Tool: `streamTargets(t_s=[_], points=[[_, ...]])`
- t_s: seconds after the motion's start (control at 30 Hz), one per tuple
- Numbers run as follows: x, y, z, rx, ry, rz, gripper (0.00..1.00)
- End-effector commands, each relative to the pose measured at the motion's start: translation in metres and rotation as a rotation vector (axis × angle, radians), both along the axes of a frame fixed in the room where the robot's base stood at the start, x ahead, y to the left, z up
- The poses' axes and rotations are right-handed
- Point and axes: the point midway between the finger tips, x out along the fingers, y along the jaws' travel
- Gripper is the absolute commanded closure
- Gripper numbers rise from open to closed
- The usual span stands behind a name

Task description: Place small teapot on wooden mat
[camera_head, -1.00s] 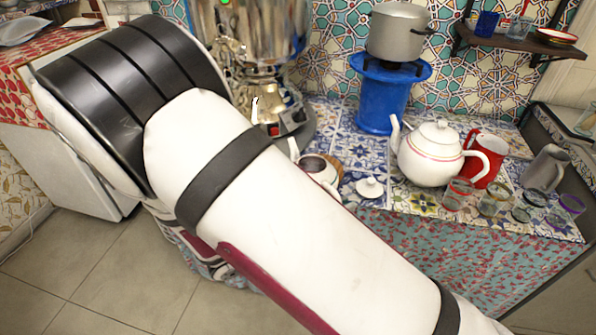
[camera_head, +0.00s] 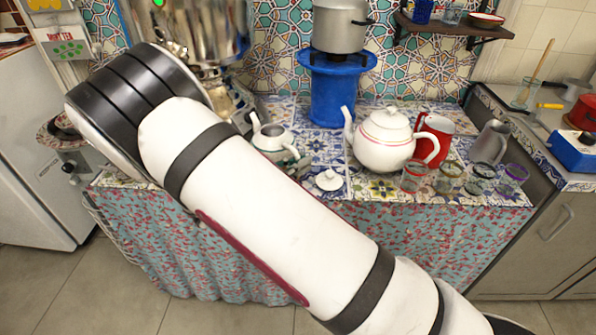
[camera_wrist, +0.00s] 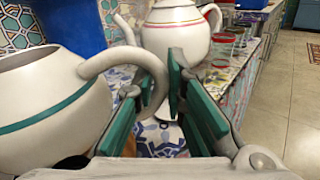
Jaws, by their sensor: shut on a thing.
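The small teapot (camera_head: 272,139) is white with a green band and has no lid on it; it is over the left part of the tiled counter, beside my arm. In the wrist view the small teapot (camera_wrist: 45,105) fills the left side, and its curved handle lies between the teal fingers of my gripper (camera_wrist: 160,85). My gripper is shut on this handle. I cannot tell clearly whether its base touches anything. A small orange-brown patch low between the fingers may be the wooden mat; most of it is hidden.
A small white lid (camera_head: 330,180) lies near the counter's front edge. A large white teapot (camera_head: 384,140), a red pitcher (camera_head: 437,133), a grey jug (camera_head: 489,144) and several glasses stand to the right. A blue stand (camera_head: 334,90) with a pot is behind. The metal samovar (camera_head: 205,30) is back left.

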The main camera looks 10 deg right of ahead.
Motion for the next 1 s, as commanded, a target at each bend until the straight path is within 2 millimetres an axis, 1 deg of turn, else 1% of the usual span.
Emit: streamTargets(t_s=[0.17,0.3,0.43,0.87,0.9,0.97,1.0], points=[[0.014,-0.004,-0.001,0.000,-0.004,-0.002,1.00],[0.012,-0.003,-0.019,-0.002,-0.001,0.000,1.00],[0.012,-0.003,-0.033,-0.001,-0.002,0.000,1.00],[0.012,-0.003,-0.039,-0.001,-0.003,0.000,1.00],[0.011,-0.003,-0.040,0.000,0.000,0.000,0.84],[0.011,-0.003,-0.039,0.000,0.000,0.000,0.70],[0.011,-0.003,-0.039,0.000,0.000,0.000,0.68]])
